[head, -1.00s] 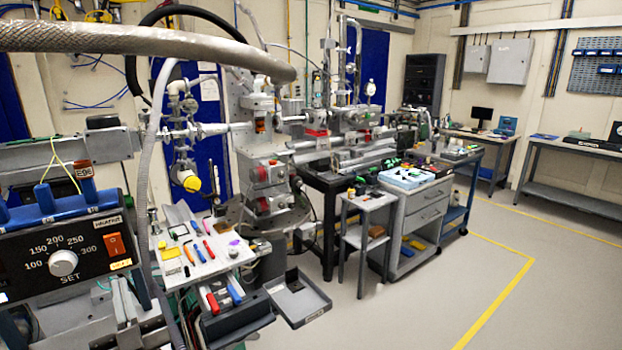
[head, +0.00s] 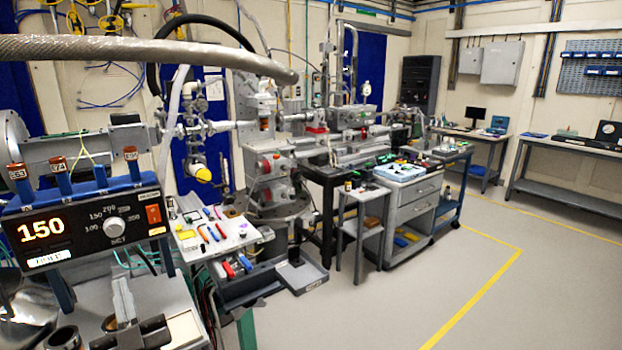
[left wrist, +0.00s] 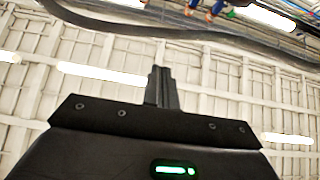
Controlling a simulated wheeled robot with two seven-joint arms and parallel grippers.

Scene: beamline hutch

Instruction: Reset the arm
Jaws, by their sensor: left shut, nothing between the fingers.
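My left gripper (head: 122,284) is at the lower left of the head view, below the black control box. Its narrow grey fingers point up and are closed together with nothing between them. In the left wrist view the shut fingers (left wrist: 162,72) stand against the ceiling, clear of any object. My right gripper is in neither view.
The control box (head: 92,231) reads 150 and stands close above the left gripper. A small tool tray (head: 212,246) is to its right. A braided hose (head: 140,46) crosses overhead. A drawer cart (head: 415,190) stands farther right. The right floor is clear.

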